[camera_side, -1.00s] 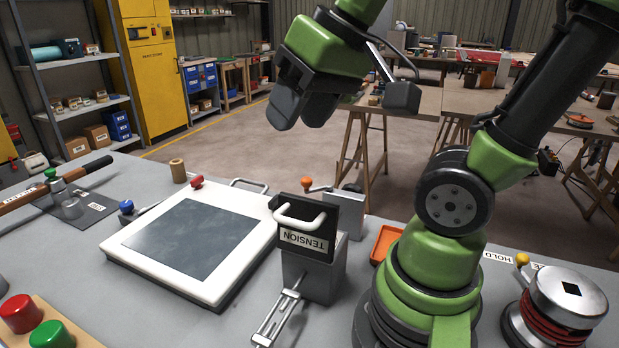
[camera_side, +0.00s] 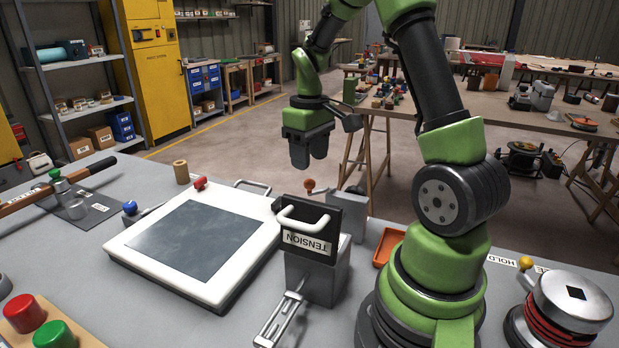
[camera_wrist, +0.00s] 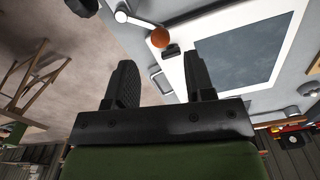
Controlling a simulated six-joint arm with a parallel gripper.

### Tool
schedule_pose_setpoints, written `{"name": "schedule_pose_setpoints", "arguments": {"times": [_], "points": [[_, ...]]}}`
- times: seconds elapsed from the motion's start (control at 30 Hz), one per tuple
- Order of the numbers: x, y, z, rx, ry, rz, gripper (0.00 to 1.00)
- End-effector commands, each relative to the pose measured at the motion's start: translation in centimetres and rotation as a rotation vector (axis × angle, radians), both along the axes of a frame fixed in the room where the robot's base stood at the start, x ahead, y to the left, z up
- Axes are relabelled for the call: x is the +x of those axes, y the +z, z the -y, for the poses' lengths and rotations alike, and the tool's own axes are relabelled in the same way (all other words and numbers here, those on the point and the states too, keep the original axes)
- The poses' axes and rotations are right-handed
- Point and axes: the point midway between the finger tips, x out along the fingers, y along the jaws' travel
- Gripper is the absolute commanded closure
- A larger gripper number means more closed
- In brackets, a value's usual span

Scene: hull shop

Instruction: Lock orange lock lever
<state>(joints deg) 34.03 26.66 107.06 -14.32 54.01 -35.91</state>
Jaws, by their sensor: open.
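The orange lock lever (camera_side: 309,186) shows its round knob behind the TENSION box in the side view; its lower part is hidden by the box. The orange knob (camera_wrist: 160,37) and its light arm appear near the top of the wrist view, just beyond and between my fingertips. My gripper (camera_side: 308,166) points downward above the knob, apart from it. Its two fingers (camera_wrist: 160,68) are spread in the wrist view with nothing between them.
The TENSION box (camera_side: 315,265) with a white handle stands in front of the lever. A white-framed panel (camera_side: 190,245) with a red knob (camera_side: 200,183) lies left. An orange tray (camera_side: 388,246) sits right, near my base. The air around my gripper is clear.

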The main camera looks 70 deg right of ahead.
Motion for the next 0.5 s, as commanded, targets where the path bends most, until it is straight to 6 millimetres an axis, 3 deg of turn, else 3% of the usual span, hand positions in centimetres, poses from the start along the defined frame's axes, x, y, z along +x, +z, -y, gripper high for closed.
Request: {"name": "schedule_pose_setpoints", "arguments": {"times": [0.23, 0.5], "points": [[0.0, -4.2, -0.1, 0.003, 0.0, -0.003, 0.51], [0.0, -5.4, -0.1, 0.001, -0.001, 0.002, 0.51]]}}
